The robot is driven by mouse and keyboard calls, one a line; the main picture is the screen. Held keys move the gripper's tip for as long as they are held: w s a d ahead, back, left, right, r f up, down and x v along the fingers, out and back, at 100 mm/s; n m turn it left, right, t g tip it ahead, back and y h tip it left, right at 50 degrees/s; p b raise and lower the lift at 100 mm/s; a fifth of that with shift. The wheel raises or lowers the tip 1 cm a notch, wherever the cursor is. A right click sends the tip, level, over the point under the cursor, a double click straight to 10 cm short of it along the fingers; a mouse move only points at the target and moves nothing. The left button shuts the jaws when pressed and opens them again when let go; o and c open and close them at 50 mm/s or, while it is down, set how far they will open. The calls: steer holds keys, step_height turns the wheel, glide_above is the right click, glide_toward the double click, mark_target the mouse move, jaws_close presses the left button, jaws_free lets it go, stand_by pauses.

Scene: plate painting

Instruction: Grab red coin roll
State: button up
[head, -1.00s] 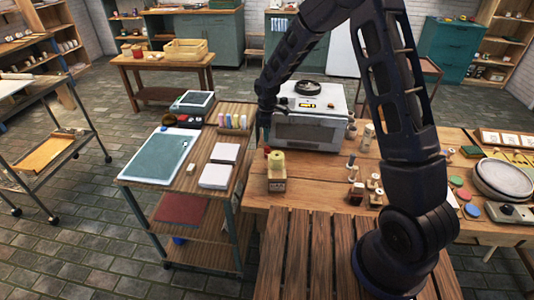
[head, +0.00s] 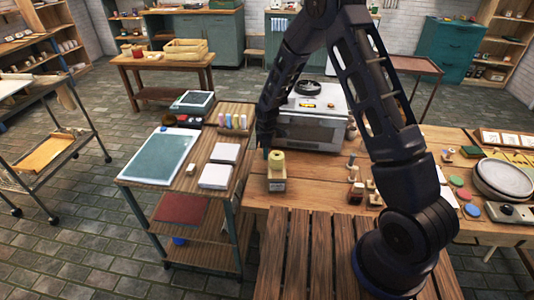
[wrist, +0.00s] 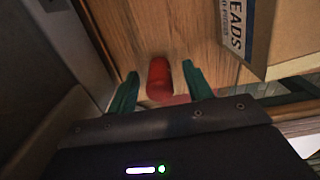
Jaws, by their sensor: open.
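The red coin roll (wrist: 159,78) shows in the wrist view, a short red cylinder on the wooden tabletop. My gripper (wrist: 160,71) is open, with one teal finger on each side of the roll. A gap shows between the roll and each finger. The roll's lower end is close to the dark body of my gripper. In the head view my gripper (head: 267,146) is low beside the white oven, and the roll is hidden there.
A box with a printed label (wrist: 232,30) stands just right of my gripper; in the head view this box (head: 276,185) has a yellowish roll on top. The white oven (head: 312,132) stands behind. A wooden cart (head: 205,143) is to the left.

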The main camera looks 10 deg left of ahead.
steer(key=shift+f, duration=0.3)
jaws_close()
steer(key=shift+r, duration=0.15)
